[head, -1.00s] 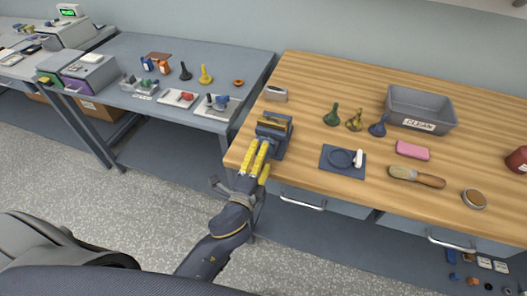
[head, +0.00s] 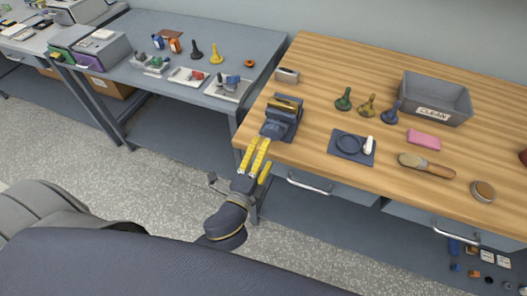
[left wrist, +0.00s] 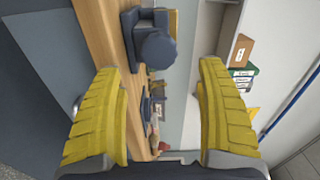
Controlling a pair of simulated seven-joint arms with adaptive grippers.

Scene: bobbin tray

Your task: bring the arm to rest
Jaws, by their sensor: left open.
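My left gripper (head: 257,152), with ribbed yellow fingers, is by the front left corner of the wooden bench in the head view. In the left wrist view its two fingers (left wrist: 158,72) stand wide apart with nothing between their tips. A dark blue vise-like block (head: 283,118) with a brassy top sits on the bench corner just beyond the fingertips. A dark blue block, apparently the same one, shows past the fingers in the left wrist view (left wrist: 157,48). My right gripper is in neither view.
The wooden bench (head: 320,90) holds a blue mat with a ring (head: 352,147), several pawn-shaped pieces, a grey bin (head: 436,96), a pink block (head: 424,139) and a brush (head: 427,166). A grey bench stands at the left. The speckled floor in front is open.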

